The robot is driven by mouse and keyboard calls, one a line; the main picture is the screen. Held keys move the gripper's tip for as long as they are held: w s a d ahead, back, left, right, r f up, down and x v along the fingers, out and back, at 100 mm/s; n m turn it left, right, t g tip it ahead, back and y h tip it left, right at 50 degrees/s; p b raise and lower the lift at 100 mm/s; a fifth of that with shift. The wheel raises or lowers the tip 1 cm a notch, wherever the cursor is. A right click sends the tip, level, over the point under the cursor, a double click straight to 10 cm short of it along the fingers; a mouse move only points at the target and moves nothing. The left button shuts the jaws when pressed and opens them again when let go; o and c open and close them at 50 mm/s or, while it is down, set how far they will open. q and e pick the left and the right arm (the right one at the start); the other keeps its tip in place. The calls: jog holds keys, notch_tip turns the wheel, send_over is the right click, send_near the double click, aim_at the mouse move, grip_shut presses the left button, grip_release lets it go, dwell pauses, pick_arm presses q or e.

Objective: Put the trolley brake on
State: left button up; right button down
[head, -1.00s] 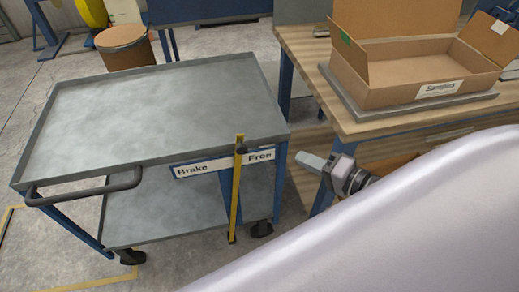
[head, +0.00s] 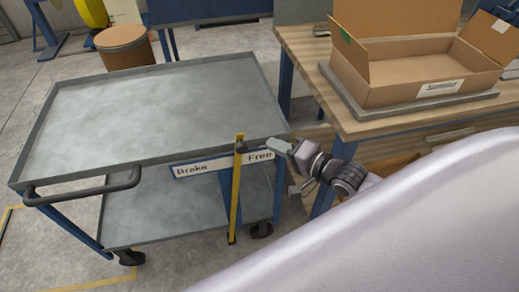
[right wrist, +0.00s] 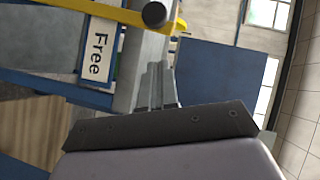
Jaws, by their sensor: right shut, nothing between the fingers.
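The grey trolley (head: 150,105) stands on the floor with a blue frame and a black push handle (head: 85,189) at its left. A yellow brake lever (head: 236,195) stands nearly upright at its front, between the words "Brake" and "Free" on a white label (head: 225,162), nearer "Free". The lever (right wrist: 115,14) and its dark round knob also show in the right wrist view. My right gripper (head: 277,145) is shut and empty, just right of the lever's top, in front of the "Free" end. In the head view a gap shows between them. My left gripper is out of view.
A wooden workbench (head: 405,122) at the right holds an open cardboard box (head: 425,68) labelled "Samples". A brown drum (head: 124,48) stands behind the trolley. The trolley's top is empty. Part of my own pale body covers the lower right.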

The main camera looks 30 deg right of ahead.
jog(key=a, duration=0.1)
jog(key=w+a+f, duration=0.1)
jog(key=w+a, duration=0.1)
jog(key=shift+w+a+f, duration=0.25)
jog(key=shift+a+f, duration=0.05)
jog(key=shift+a, duration=0.1)
